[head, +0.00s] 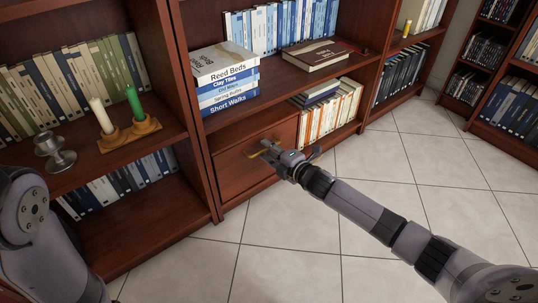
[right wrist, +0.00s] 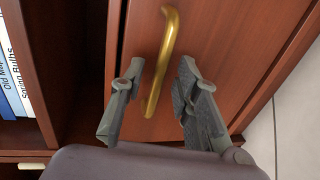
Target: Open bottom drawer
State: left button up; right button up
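The bottom drawer (head: 240,175) is a reddish-brown wooden front low in the middle bookcase, and it looks shut. It also fills much of the right wrist view (right wrist: 225,45). Its brass bar handle (right wrist: 168,50) stands out from the front; in the head view the handle (head: 257,153) is partly covered by my gripper. My right gripper (head: 272,150) is at the handle. In the right wrist view its two fingers (right wrist: 161,75) are apart, one on each side of the handle's near end, with gaps showing. My left gripper is out of view; only part of that arm shows at left.
Books (head: 225,78) are stacked on the shelf above the drawer. A shelf at left holds a white candle (head: 101,115), a green candle (head: 135,103) and a metal cup (head: 54,150). The tiled floor (head: 300,235) in front of the drawer is clear.

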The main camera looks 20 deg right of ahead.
jog(key=shift+w, duration=0.15)
grip_shut()
dwell(0.4)
dwell(0.5)
